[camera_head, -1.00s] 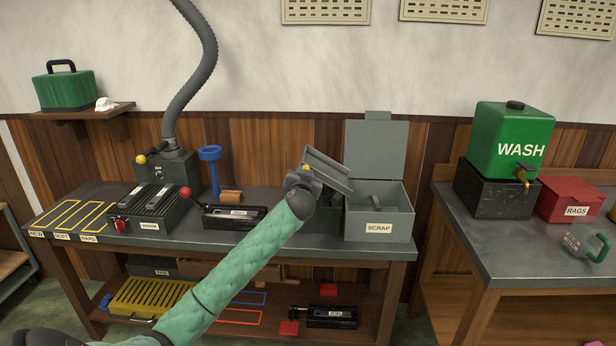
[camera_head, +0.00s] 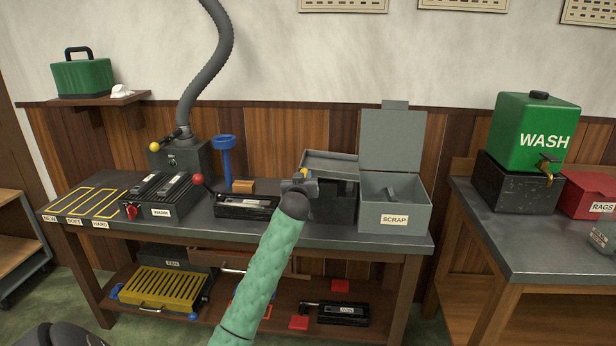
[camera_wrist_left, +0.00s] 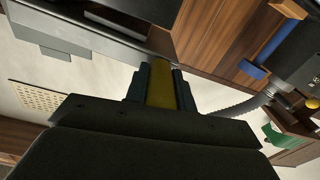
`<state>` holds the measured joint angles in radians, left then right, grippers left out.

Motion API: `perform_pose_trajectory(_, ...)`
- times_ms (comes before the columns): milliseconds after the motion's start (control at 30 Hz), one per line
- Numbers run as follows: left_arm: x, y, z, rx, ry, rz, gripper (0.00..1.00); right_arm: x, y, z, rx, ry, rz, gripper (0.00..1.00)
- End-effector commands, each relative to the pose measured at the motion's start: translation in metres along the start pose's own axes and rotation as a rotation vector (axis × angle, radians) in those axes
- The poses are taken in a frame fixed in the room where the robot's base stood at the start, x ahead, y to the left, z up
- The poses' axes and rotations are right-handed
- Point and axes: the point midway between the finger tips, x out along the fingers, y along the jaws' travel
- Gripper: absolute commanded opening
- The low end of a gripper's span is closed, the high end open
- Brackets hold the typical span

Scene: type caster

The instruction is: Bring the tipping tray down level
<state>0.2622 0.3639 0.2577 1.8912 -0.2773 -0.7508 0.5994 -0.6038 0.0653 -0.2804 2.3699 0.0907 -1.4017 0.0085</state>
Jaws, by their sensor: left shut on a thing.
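The grey tipping tray (camera_head: 332,162) is beside the scrap box (camera_head: 395,217), on its left side, and its rim looks close to level. My left gripper (camera_head: 300,183) is at the tray's left front, shut on its yellow handle; a small yellow tip shows above the fingers. In the left wrist view the yellow handle (camera_wrist_left: 161,86) stands between the two dark fingers. The arm and gripper hide part of the tray's front. Whether the tray touches what is under it I cannot tell. My right gripper is not in view.
The scrap box's lid (camera_head: 392,142) stands open. Left of my gripper are a black mould (camera_head: 246,207), a blue funnel-topped post (camera_head: 226,160) and a warmer (camera_head: 160,196) with a red knob. The hose rises behind.

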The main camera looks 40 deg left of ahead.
Motion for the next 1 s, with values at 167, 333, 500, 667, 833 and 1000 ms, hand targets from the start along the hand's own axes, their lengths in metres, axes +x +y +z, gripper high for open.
perform_pose_trajectory(167,-0.0001,-0.0056,0.0105,-0.06,-0.002,-0.001,0.0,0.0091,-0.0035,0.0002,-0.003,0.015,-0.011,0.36)
perform_pose_trajectory(333,0.0,-0.0081,0.0134,-0.085,-0.002,-0.001,0.0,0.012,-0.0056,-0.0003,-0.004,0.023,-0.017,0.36)
perform_pose_trajectory(500,0.0001,-0.0089,0.0145,-0.093,-0.002,-0.001,0.0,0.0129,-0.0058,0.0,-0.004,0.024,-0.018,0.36)
perform_pose_trajectory(667,0.0,-0.0089,0.0152,-0.092,-0.003,-0.001,0.0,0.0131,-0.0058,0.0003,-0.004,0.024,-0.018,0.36)
perform_pose_trajectory(833,0.0,-0.0089,0.0156,-0.092,-0.004,-0.001,0.37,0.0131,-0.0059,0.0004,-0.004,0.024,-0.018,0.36)
perform_pose_trajectory(1000,0.0,-0.0085,0.0145,-0.092,-0.002,-0.001,0.46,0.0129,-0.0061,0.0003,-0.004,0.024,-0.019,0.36)
